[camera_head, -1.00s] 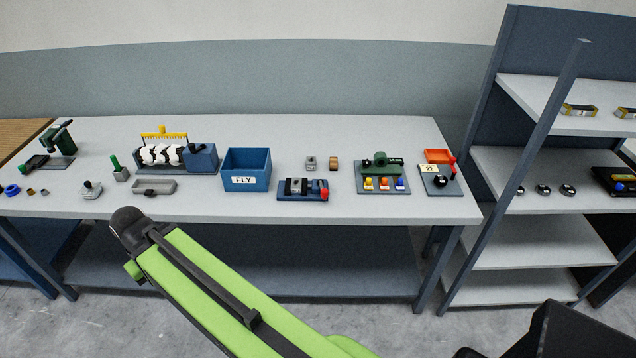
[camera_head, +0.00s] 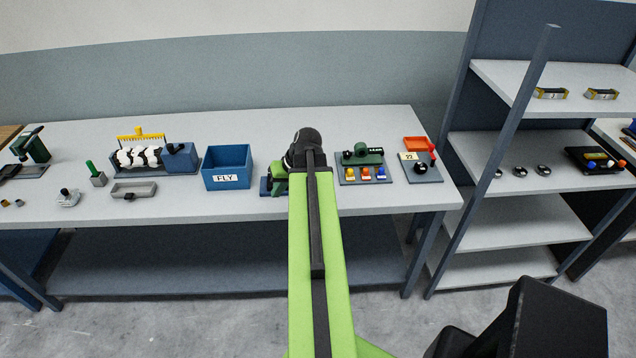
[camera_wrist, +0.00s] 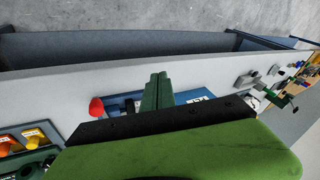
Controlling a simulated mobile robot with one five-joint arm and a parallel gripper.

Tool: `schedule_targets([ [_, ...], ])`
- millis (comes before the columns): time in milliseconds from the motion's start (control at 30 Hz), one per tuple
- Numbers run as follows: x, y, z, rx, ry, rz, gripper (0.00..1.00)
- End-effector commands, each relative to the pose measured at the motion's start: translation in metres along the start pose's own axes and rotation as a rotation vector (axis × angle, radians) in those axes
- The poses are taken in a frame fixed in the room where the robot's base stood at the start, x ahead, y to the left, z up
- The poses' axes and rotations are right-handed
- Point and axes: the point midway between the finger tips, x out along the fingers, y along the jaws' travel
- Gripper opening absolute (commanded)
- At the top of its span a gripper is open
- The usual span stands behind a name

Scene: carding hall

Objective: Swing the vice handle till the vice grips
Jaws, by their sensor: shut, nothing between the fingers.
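The vice (camera_head: 266,187) stands near the front edge of the bench, right of the blue FLY bin. My gripper's green fingers are together and empty, over the front of the bench near the vice. They look apart from the knob. The vice jaws are hidden, so I cannot tell whether they grip.
The FLY bin (camera_head: 227,168) stands left of the vice. A board with coloured buttons (camera_head: 364,170) and a plate with a red-knobbed lever (camera_head: 422,167) stand to its right. A shelf unit (camera_head: 520,216) is further right. The bench front strip is mostly clear.

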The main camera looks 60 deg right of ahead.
Motion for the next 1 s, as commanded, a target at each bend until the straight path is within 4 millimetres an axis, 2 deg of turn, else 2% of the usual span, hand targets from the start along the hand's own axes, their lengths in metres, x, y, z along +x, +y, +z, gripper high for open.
schedule_targets([
  [33,-0.023,0.046,-0.004,0.06,0.058,-0.001,0.0],
  [100,-0.05,0.095,-0.003,0.118,0.128,-0.004,0.0],
  [200,-0.082,0.148,0.004,0.179,0.209,0.0,0.0],
  [300,-0.101,0.178,0.01,0.213,0.257,0.004,0.0],
  [400,-0.109,0.19,0.013,0.225,0.278,0.006,0.0],
  [567,-0.104,0.191,0.013,0.225,0.279,0.006,0.0],
  [667,-0.09,0.193,0.011,0.225,0.278,0.006,0.0],
  [1000,-0.016,0.197,-0.008,0.223,0.276,0.006,0.0],
])
